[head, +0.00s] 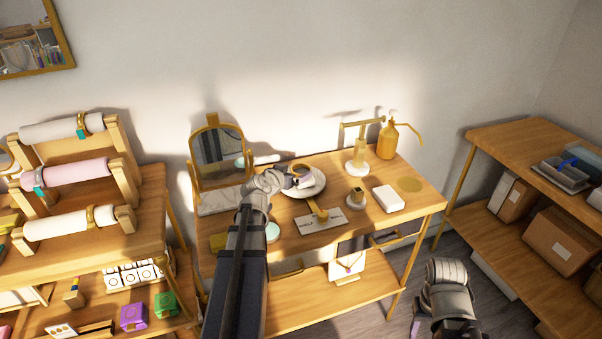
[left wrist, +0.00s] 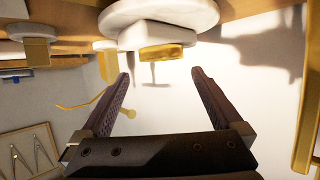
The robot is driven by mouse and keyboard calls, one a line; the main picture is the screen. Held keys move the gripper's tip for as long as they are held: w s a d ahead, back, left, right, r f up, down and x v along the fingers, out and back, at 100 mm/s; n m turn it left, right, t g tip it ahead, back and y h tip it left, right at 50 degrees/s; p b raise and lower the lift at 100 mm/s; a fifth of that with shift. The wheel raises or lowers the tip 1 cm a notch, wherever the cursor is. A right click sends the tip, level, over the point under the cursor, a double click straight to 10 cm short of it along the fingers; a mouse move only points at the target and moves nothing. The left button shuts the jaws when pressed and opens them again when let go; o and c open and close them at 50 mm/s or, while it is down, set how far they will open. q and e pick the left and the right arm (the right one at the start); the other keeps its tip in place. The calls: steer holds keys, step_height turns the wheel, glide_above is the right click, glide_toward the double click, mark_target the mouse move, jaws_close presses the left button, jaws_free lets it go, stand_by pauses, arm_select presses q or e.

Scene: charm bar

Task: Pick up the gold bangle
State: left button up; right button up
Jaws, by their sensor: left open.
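A gold, ring-like piece, which looks like the gold bangle (head: 302,167), is at the round white dish (head: 316,188) on the middle table. My left gripper (head: 294,181) is open right beside it, over the dish, and hides part of both. In the left wrist view, which is turned upside down, a gold piece (left wrist: 165,52) shows against a white block by the dish (left wrist: 182,12). It lies beyond the open, empty fingers (left wrist: 163,82). Whether the fingers touch it in depth is unclear. My right gripper (head: 445,275) is low at the right, its jaws not clear.
Padded rolls at left carry other bands, including a plain gold one (head: 91,215). A mirror (head: 218,150), a gold bottle (head: 388,140), a gold stand (head: 358,160) and a white box (head: 388,198) surround the dish. A shelf (head: 530,150) with boxes stands at right.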

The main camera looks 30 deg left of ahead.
mark_target(304, 167)
arm_select(q)
steer(key=b+x, duration=0.1)
steer(key=x, duration=0.1)
steer(key=b+x, duration=0.1)
steer(key=x, duration=0.1)
steer(key=shift+a+f, duration=0.2)
steer(key=shift+f, duration=0.25)
steer(key=shift+w, duration=0.4)
steer(key=c, duration=1.2)
steer(key=shift+o, duration=0.2)
step_height(304, 167, up, 10)
steer(key=p, duration=0.9)
steer(key=shift+p, duration=0.35)
